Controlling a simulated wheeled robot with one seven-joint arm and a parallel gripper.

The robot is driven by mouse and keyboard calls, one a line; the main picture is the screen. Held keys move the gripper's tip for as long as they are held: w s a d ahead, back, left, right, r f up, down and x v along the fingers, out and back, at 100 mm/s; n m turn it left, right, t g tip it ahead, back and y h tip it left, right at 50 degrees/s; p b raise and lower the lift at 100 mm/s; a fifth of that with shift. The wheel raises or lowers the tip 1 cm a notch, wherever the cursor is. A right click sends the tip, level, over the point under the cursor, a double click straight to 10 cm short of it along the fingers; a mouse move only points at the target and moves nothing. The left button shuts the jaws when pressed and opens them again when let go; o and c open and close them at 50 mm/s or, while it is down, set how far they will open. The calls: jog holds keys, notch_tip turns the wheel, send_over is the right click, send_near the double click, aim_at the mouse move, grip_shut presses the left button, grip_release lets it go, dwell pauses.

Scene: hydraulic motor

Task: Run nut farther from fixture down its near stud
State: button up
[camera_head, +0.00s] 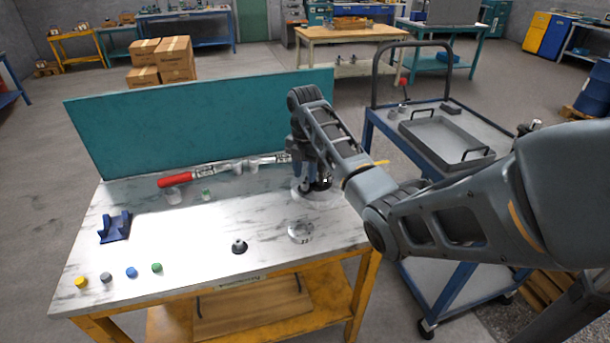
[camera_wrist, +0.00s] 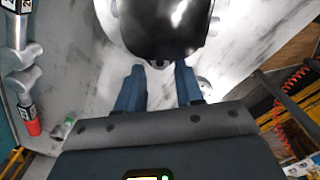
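My gripper (camera_head: 308,186) points down at the right of the marble-topped bench, over a dark rounded motor part (camera_head: 324,183) on a pale round base (camera_head: 303,195). In the wrist view its two blue fingers (camera_wrist: 159,82) are spread, with a clear gap between them. The shiny black motor body (camera_wrist: 165,25) lies just beyond the fingertips. A small dark round detail (camera_wrist: 160,63) shows at its edge, between the tips; I cannot tell if it is a nut or stud end. A blue cradle-shaped fixture (camera_head: 115,228) stands at the bench's left. The nuts and studs cannot be made out clearly.
A red-handled wrench (camera_head: 180,180) lies along the teal back panel (camera_head: 200,120). A black cone-shaped part (camera_head: 239,246) and a silver ring (camera_head: 300,232) sit near the front. Several coloured caps (camera_head: 131,272) stand front left. A blue cart (camera_head: 440,140) is at right.

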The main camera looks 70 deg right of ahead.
jog(key=shift+r, duration=0.55)
jog(key=o, duration=0.6)
jog(key=shift+c, duration=0.2)
jog(key=shift+r, duration=2.95)
